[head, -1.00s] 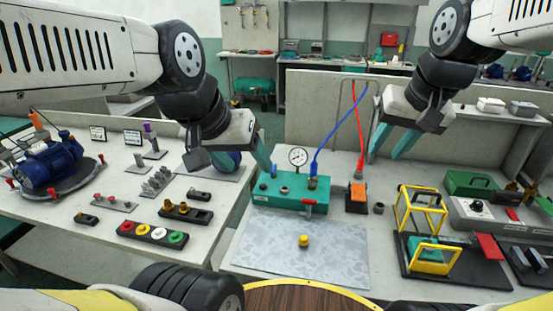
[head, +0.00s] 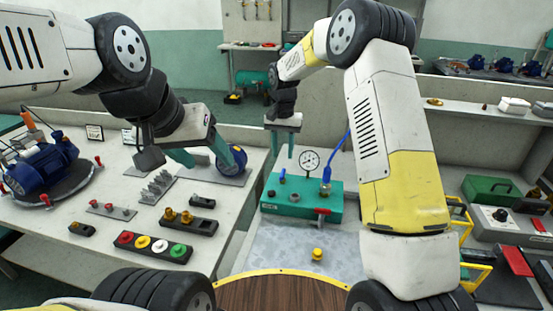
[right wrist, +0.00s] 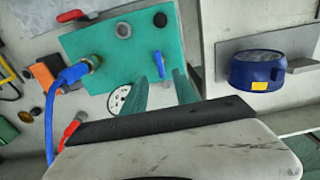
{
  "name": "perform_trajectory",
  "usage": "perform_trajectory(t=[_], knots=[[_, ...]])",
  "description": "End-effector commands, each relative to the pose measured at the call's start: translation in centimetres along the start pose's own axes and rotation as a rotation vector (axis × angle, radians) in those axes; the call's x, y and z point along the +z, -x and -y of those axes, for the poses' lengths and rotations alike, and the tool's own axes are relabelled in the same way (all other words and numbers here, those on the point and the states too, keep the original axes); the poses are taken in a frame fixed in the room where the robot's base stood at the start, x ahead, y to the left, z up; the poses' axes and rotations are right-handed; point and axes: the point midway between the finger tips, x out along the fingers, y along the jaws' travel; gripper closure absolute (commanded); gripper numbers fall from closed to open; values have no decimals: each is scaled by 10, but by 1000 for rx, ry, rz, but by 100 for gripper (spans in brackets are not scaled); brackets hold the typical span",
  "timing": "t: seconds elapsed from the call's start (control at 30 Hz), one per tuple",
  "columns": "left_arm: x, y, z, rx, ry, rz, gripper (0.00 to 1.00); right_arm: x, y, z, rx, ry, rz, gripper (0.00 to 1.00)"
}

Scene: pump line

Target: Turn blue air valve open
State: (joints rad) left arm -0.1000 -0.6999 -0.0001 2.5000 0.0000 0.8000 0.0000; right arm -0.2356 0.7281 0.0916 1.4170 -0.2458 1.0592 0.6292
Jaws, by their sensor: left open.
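The teal valve box (head: 335,205) stands on the bench with a gauge (head: 309,160) on it. The small blue valve handle (head: 282,174) sticks up at the box's left back; it also shows in the right wrist view (right wrist: 160,64). My right gripper (head: 284,156) points down above the handle. In the right wrist view its two fingers (right wrist: 162,72) are apart, with the blue handle showing between their tips; I cannot tell whether they touch it. My left gripper (head: 209,165) is open and empty above the left bench, apart from the box.
A blue hose (head: 337,146) rises from the box, partly behind my right arm. A red lever (head: 322,211) is at the box's front. A yellow knob (head: 317,254) lies on the grey mat (head: 275,248). A blue round part (head: 238,158) stands behind my left gripper.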

Motion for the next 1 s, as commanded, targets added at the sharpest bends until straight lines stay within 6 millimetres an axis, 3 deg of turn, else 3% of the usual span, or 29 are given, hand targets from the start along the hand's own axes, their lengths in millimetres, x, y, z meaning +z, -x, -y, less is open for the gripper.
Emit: perform_trajectory(t=[0.5,0.87,1.0], knots=[[0,0,0,0,0,0,38,0,-70,-1,2,0,3,65],[0,0,0,0,0,0,38,0,-77,0,0,0,0,65],[0,0,0,0,0,0,38,0,-77,0,0,0,1,89]])
